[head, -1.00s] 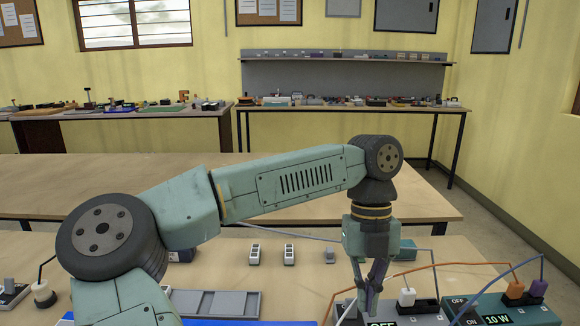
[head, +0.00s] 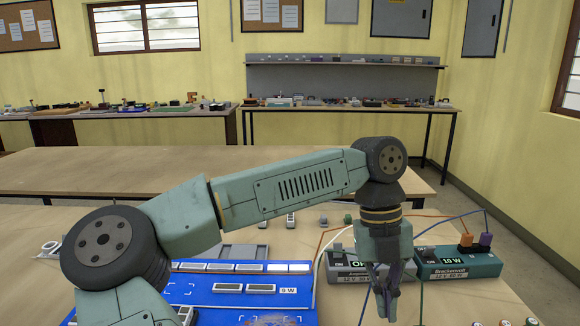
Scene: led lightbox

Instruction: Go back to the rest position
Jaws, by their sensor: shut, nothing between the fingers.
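My gripper (head: 384,306) hangs pointing down at the lower right of the head view, at the end of my bent arm. Its dark fingers are together with nothing visible between them. It shows in front of the grey power box (head: 345,268), overlapping part of it. To its right is a teal box marked 10 W (head: 461,265) with orange and purple plugs on top. The blue board (head: 205,297) with LED strips and a 9 W label lies to its left.
Cables run around the boxes on the near table (head: 500,295). Small switch-like parts (head: 291,220) stand behind the blue board, by a grey tray (head: 243,252). A bare wooden table (head: 120,170) stands beyond. Cluttered benches (head: 340,107) line the back wall.

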